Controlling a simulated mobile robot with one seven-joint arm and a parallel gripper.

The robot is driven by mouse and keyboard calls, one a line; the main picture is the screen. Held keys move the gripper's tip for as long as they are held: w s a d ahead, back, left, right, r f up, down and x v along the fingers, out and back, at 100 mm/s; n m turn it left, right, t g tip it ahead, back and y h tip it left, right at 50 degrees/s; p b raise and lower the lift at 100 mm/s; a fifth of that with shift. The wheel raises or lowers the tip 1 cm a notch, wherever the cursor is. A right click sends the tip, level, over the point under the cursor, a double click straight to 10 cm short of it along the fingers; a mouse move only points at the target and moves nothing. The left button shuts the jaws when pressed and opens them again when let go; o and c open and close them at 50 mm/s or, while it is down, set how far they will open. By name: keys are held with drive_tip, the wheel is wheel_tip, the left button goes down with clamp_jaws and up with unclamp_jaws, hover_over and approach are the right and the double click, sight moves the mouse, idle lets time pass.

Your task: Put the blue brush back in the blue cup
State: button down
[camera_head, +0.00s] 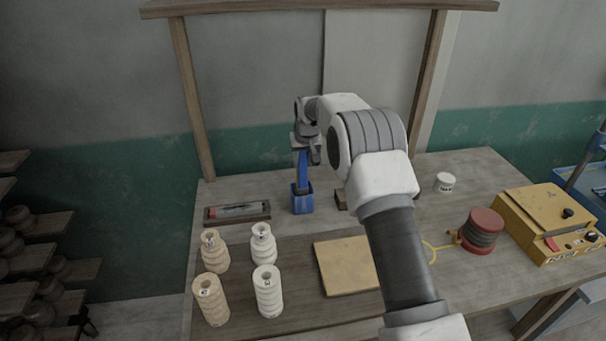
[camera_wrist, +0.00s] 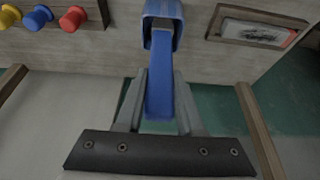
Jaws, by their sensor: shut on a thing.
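The blue cup (camera_head: 302,203) stands on the table near its back edge and also shows at the top of the wrist view (camera_wrist: 150,10). My gripper (camera_head: 306,150) is above the cup. It is shut on the blue brush (camera_head: 303,172), whose handle lies between the two fingers (camera_wrist: 159,92) in the wrist view. The brush is nearly upright, and its lower end with a grey band reaches the cup's mouth. How deep the tip sits is hidden by the cup wall.
A shallow wooden tray (camera_head: 263,217) with a grey-and-red tool lies left of the cup. Several cream stacked spools (camera_head: 268,290) stand in front. A tan board (camera_head: 345,266), a white pot (camera_head: 445,182), a red reel (camera_head: 481,228) and a yellow box (camera_head: 548,222) are rightward.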

sight(303, 168)
drive_tip(key=shift+f, duration=2.3)
drive_tip(key=c, duration=0.5)
unclamp_jaws()
drive_tip(key=shift+r, duration=0.1)
drive_tip(key=shift+r+p, duration=0.15)
drive_tip(key=shift+p, duration=0.4)
